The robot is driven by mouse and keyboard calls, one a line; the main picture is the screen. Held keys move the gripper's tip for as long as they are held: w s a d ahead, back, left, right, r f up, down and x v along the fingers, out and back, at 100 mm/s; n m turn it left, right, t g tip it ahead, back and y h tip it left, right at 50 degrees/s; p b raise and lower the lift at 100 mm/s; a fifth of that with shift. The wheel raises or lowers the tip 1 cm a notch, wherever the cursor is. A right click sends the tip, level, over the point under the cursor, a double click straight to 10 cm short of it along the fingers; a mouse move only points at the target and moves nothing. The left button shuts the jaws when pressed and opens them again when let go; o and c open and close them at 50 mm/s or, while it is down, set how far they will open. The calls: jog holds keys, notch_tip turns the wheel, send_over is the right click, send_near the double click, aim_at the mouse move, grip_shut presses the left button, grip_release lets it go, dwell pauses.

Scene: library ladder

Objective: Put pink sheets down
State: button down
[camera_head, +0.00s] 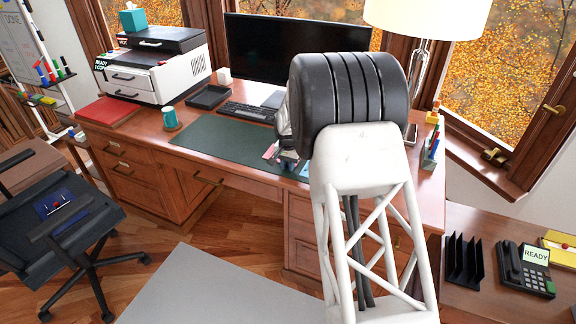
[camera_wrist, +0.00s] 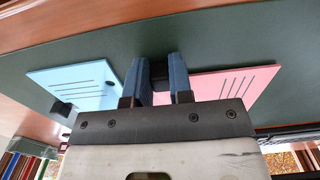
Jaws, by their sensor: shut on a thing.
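The pink sheets (camera_head: 270,151) are a flat stack with dark printed lines, and they also show in the wrist view (camera_wrist: 225,85). My gripper (camera_head: 287,163) is shut on them at one edge. In the wrist view the fingers (camera_wrist: 162,80) have a dark clip-like piece between them, beside the pink sheets. The sheets are at the green desk mat (camera_head: 215,140); I cannot tell if they touch it or are just above. Blue sheets (camera_wrist: 85,85) with printed lines and a dark clip lie beside my gripper, partly showing in the head view (camera_head: 305,170).
The wooden desk (camera_head: 255,173) also bears a keyboard (camera_head: 248,112), a black tray (camera_head: 208,97), a teal mug (camera_head: 169,117), a printer (camera_head: 155,65), a red folder (camera_head: 107,111) and a monitor (camera_head: 290,45). The mat's left part is clear. My arm hides the desk's right-middle part.

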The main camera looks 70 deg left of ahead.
jog(key=shift+f, duration=0.3)
jog(key=shift+d+f, duration=0.15)
jog(key=shift+f, duration=0.45)
jog(key=c, duration=1)
grip_release()
jog(key=shift+d+f, duration=0.1)
jog(key=shift+f, duration=0.15)
jog(key=shift+d+f, duration=0.1)
jog(key=shift+d, duration=0.05)
jog(key=shift+w, duration=0.15)
jog(key=shift+c, duration=0.3)
jog(key=shift+r, duration=0.45)
jog(key=shift+c, duration=0.2)
jog(key=shift+o, duration=0.4)
notch_tip(320, 180, up, 14)
jog(key=shift+a+f, duration=0.2)
jog(key=shift+a, duration=0.2)
